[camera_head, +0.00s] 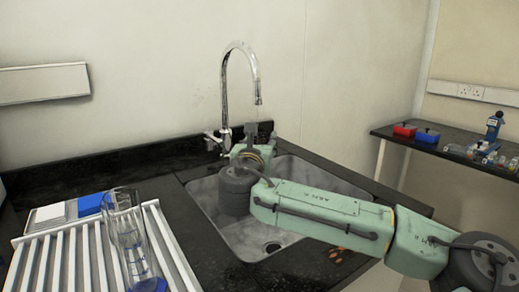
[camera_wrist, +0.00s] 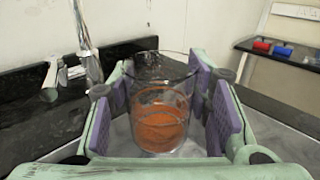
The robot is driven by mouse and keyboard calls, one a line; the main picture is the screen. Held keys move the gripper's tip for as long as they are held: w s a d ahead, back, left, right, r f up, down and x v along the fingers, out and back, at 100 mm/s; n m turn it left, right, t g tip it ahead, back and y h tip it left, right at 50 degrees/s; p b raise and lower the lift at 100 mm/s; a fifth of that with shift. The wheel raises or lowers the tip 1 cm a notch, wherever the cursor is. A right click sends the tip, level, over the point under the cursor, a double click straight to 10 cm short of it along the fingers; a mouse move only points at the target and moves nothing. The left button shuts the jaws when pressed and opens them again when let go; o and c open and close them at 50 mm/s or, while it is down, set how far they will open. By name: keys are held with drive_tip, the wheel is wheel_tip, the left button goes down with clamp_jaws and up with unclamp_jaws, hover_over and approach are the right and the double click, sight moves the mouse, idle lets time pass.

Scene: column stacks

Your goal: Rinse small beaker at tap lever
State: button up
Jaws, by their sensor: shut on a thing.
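A clear glass small beaker (camera_wrist: 160,103) with orange-brown contents or residue in its lower part is upright between the purple pads of my gripper (camera_wrist: 168,96), which is shut on it. In the head view my gripper (camera_head: 256,134) is over the back of the sink, just below and beside the tap's spout; the beaker cannot be made out there. The chrome tap (camera_head: 225,95) arches up, its outlet pointing down. Its tap lever (camera_head: 211,138) is on the left of the tap base and also shows in the wrist view (camera_wrist: 50,78). No water stream is visible.
The grey sink (camera_head: 262,236) is set in a black worktop (camera_head: 200,268). A white drying rack (camera_head: 62,262) with a tall glass cylinder (camera_head: 130,240) stands at left front. A side shelf (camera_head: 440,147) at right holds red and blue boxes. My arm crosses the sink's right side.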

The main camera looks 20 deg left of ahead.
drive_tip(key=shift+d, duration=0.15)
drive_tip(key=shift+w+d, duration=0.1)
drive_tip(key=shift+d, duration=0.35)
drive_tip(key=shift+a, duration=0.15)
drive_tip(key=shift+a, duration=0.5)
drive_tip(key=shift+d, duration=0.2)
drive_tip(key=shift+d, duration=0.45)
drive_tip(key=shift+a, duration=0.15)
drive_tip(key=shift+a, duration=0.5)
